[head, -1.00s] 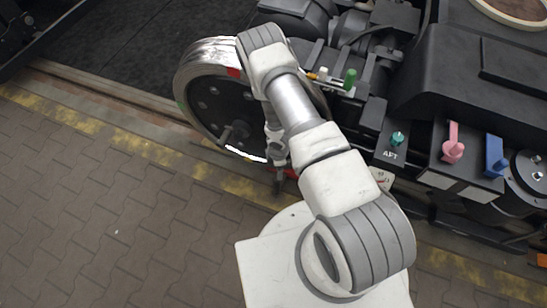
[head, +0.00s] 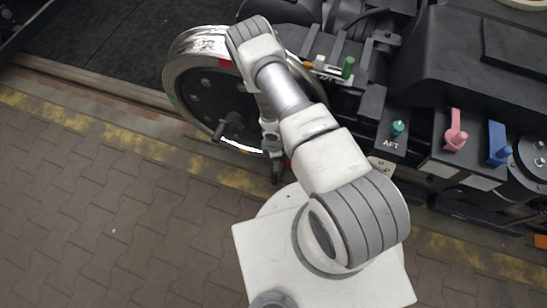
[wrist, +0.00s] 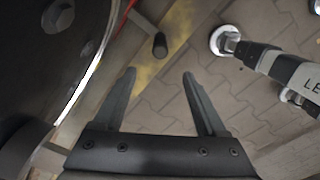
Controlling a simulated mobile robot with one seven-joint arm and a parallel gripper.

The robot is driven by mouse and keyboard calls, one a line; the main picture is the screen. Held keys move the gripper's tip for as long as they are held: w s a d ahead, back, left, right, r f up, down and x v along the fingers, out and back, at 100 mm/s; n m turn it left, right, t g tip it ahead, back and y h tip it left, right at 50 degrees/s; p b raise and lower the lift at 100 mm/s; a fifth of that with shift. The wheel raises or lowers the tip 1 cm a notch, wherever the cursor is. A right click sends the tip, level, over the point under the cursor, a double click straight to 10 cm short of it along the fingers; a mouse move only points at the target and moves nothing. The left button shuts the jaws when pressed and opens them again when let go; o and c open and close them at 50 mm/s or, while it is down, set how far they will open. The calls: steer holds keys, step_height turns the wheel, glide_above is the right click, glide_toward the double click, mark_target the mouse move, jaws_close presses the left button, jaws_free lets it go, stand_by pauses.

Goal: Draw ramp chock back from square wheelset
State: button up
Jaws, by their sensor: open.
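The wheelset's wheel (head: 195,85) stands on the rail at the upper left of the head view, with a bright metal rim and red and green marks. Its dark face (wrist: 45,60) fills the left of the wrist view. A thin red part (wrist: 119,18), perhaps the ramp chock, shows by the wheel's foot in the wrist view; most of it is out of frame. A short black knob (wrist: 160,44) is close to it. My gripper (wrist: 159,76) is open and empty, its fingertips just short of the knob, which lies between their lines. In the head view, my arm partly hides this area.
A dark bogie frame fills the upper right, with a green knob marked AFT (head: 397,129), a pink lever (head: 455,132) and a blue lever (head: 498,145). Paved floor (head: 100,230) with a worn yellow strip lies open at the left.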

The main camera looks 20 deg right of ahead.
step_height(320, 180, down, 17)
steer(key=b, duration=0.7)
jaws_close()
stand_by(1.2)
